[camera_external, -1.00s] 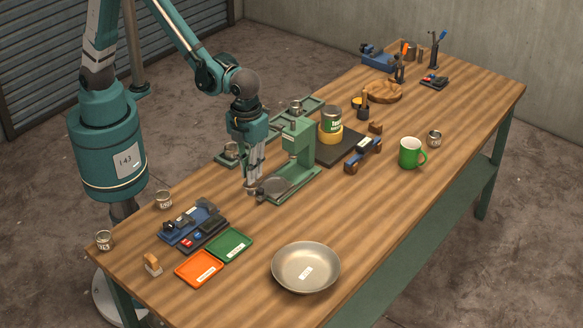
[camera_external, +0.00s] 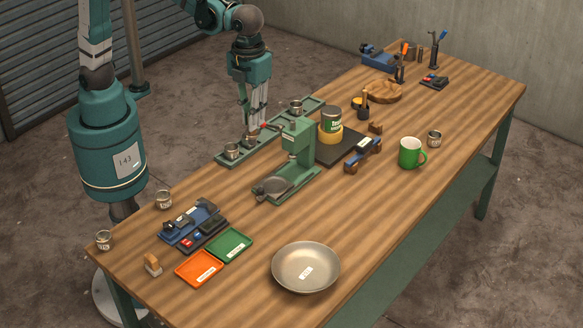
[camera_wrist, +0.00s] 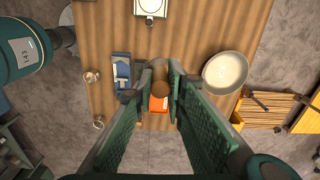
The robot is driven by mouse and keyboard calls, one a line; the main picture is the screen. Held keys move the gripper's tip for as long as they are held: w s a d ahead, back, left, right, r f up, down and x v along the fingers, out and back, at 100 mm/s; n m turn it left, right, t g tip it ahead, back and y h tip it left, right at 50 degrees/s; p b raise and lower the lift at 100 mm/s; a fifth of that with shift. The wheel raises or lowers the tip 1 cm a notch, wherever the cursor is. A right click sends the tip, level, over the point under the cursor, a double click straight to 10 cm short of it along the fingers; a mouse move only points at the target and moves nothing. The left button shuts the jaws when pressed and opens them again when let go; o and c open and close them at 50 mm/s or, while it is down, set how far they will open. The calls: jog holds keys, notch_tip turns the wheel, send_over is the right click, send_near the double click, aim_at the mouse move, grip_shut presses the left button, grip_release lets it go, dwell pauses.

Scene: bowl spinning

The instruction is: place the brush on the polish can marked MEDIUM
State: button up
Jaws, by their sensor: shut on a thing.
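My gripper (camera_external: 257,122) hangs fingers down, well above the table. In the wrist view my gripper (camera_wrist: 162,82) is shut on a round brown thing, which I take to be the brush (camera_wrist: 160,89); its shape is mostly hidden by the fingers. Small metal cans stand in the long green tray, one at the near end (camera_external: 232,150), one in the middle (camera_external: 250,139) and one at the far end (camera_external: 296,107). Other labelled cans stand at the table's left (camera_external: 163,199), near corner (camera_external: 104,240) and right edge (camera_external: 434,138). I cannot read which is marked MEDIUM.
A green press (camera_external: 297,150) stands mid-table beside the long green tray (camera_external: 222,160). A metal bowl (camera_external: 306,253), an orange tray (camera_external: 199,268), a small green tray (camera_external: 232,245) and blue tools (camera_external: 190,222) fill the near end. A green mug (camera_external: 410,153) stands at right.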

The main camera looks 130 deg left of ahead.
jog(key=a, duration=2.9)
jog(key=s+a, duration=0.3)
jog(key=a, duration=0.7)
jog(key=s+a, duration=0.4)
jog(key=a, duration=0.6)
jog(key=shift+m, duration=0.3)
jog(key=shift+a+f, duration=0.15)
jog(key=shift+f, duration=2.45)
jog(key=shift+w, duration=0.1)
jog(key=shift+f, duration=2.9)
jog(key=shift+f+p, duration=0.35)
jog(key=shift+f, duration=1.75)
